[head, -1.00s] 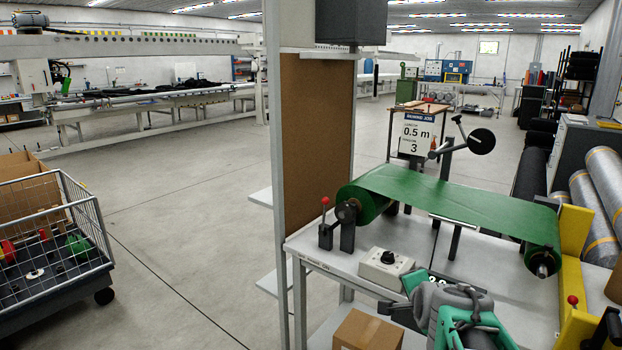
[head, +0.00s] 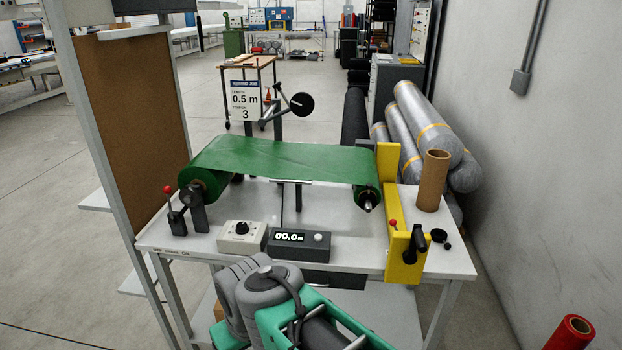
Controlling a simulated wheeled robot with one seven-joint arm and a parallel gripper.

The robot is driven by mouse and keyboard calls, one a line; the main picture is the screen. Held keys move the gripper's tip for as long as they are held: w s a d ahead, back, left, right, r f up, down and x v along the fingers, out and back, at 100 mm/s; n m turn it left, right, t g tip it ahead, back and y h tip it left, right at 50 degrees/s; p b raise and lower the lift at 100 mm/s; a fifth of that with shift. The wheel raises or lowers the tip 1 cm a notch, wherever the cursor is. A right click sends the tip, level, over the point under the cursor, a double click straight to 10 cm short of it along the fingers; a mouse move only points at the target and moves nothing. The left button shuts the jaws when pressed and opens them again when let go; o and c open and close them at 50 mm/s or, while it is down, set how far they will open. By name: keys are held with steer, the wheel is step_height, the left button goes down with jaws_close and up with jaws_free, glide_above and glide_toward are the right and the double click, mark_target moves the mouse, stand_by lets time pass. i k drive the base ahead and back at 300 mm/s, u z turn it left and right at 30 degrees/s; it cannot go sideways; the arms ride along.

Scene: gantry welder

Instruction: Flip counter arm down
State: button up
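The counter arm (head: 271,116) stands on a dark post behind the green sheet (head: 285,157). It is tilted up, and its black wheel (head: 302,104) is held in the air above and behind the sheet, apart from it. The sheet runs between two rollers on the white bench (head: 340,230). A counter box (head: 299,244) with a display reading 00.0 m sits at the bench's front. My grey and green arm shows at the bottom centre, in front of the bench. My gripper's fingers cannot be made out.
A dial box (head: 242,237) and a red-knobbed lever (head: 174,209) stand on the bench's left. A yellow bracket (head: 402,265) and a cardboard tube (head: 433,180) are on its right. A brown panel (head: 125,120) rises at left. Silver rolls (head: 428,120) lie near the right wall.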

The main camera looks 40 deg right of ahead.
mark_target(302, 104)
steer(key=z, duration=1.05)
steer(key=i, duration=1)
steer(key=u, duration=2.3)
